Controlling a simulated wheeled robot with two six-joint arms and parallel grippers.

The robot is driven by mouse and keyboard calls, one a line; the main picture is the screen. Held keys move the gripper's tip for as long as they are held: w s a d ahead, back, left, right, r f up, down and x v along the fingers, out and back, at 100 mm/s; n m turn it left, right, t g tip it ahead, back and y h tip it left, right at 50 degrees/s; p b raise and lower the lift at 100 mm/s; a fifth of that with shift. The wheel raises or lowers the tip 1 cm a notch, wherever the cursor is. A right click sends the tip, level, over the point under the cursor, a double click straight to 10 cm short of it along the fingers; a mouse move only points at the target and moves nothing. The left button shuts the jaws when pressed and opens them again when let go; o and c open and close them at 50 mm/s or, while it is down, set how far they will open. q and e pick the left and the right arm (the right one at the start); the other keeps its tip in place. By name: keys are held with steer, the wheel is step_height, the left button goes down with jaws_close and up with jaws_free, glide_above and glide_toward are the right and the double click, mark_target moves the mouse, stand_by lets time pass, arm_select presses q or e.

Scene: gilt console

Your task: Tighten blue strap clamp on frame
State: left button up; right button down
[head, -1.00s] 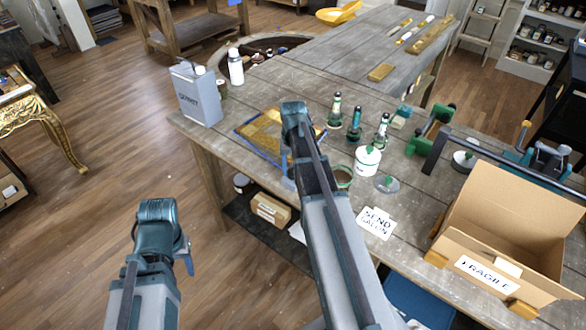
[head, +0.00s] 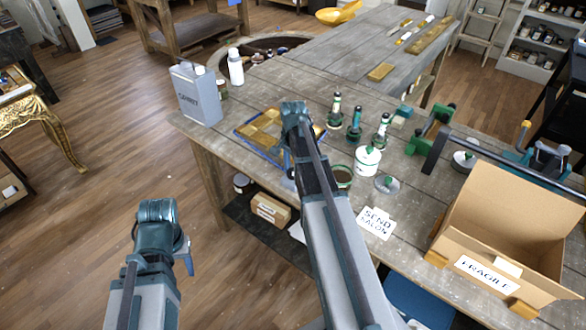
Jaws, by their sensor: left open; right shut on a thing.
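A gilt frame (head: 258,127) lies flat on the near left part of the grey workbench (head: 330,80). The blue strap clamp (head: 262,153) runs around its outer edge. My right arm covers the frame's right part. My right gripper (head: 289,180) points down at the frame's near right corner, shut on part of the strap clamp; the grip itself is mostly hidden behind the arm. My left gripper (head: 188,262) is open and empty, low over the floor in front of the bench, well apart from the frame.
A grey can (head: 198,97) and a white bottle (head: 236,68) stand left of the frame. Green-labelled bottles (head: 354,125), a white pot (head: 367,160) and an open jar (head: 342,178) stand close right of my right arm. An open cardboard box (head: 510,235) fills the right end.

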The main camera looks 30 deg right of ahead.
mark_target(293, 171)
steer(key=shift+m, duration=0.9)
steer(key=shift+c, duration=1.5)
jaws_free()
step_height(293, 171, up, 14)
steer(key=p, duration=1.4)
steer(key=shift+f, duration=0.1)
